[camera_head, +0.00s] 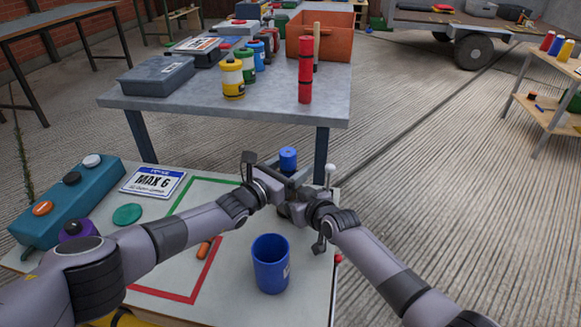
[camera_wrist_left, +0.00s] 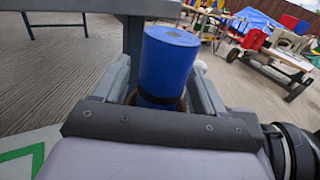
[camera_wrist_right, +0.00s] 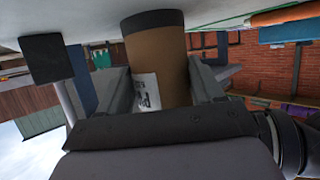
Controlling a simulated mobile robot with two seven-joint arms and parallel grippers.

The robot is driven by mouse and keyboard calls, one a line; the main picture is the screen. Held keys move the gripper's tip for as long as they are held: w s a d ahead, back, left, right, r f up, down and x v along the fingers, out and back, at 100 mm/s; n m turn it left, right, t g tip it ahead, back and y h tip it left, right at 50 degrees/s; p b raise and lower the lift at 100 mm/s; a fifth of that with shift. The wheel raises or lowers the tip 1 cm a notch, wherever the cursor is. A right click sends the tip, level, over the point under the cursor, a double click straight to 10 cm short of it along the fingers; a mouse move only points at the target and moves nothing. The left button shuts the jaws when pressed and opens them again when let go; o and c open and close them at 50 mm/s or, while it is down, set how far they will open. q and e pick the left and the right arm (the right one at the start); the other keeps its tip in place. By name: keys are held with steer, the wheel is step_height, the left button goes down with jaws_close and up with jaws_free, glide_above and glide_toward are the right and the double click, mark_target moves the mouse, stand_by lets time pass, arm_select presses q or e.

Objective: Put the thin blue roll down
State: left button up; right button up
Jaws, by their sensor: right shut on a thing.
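The thin blue roll (camera_head: 288,158) stands up between my two grippers, over the far edge of the near table. In the left wrist view it shows as a blue cylinder (camera_wrist_left: 168,65) with a black band and a bit of brown below. My left gripper (camera_head: 278,180) has its fingers spread on either side of it. My right gripper (camera_head: 312,200) is shut on a brown, labelled cylinder with a dark end (camera_wrist_right: 158,62), which appears to be the same roll's lower part. The roll's lower end is hidden in the head view.
The near table (camera_head: 320,262) carries a blue cup (camera_head: 270,265), a green disc (camera_head: 127,214), a MAX 6 sign (camera_head: 153,182), a teal button box (camera_head: 72,200) and red and green outlines. The grey table (camera_head: 270,110) beyond holds a red roll (camera_head: 305,72), several canisters and an orange bin (camera_head: 335,30).

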arm_select(q)
steer(key=shift+r, duration=0.2)
steer(key=shift+v, duration=0.8)
steer(key=v, duration=1)
steer(key=shift+s, duration=0.15)
steer(key=shift+a, duration=0.1)
arm_select(e)
steer(key=o, duration=1.5)
steer(key=shift+s, duration=0.1)
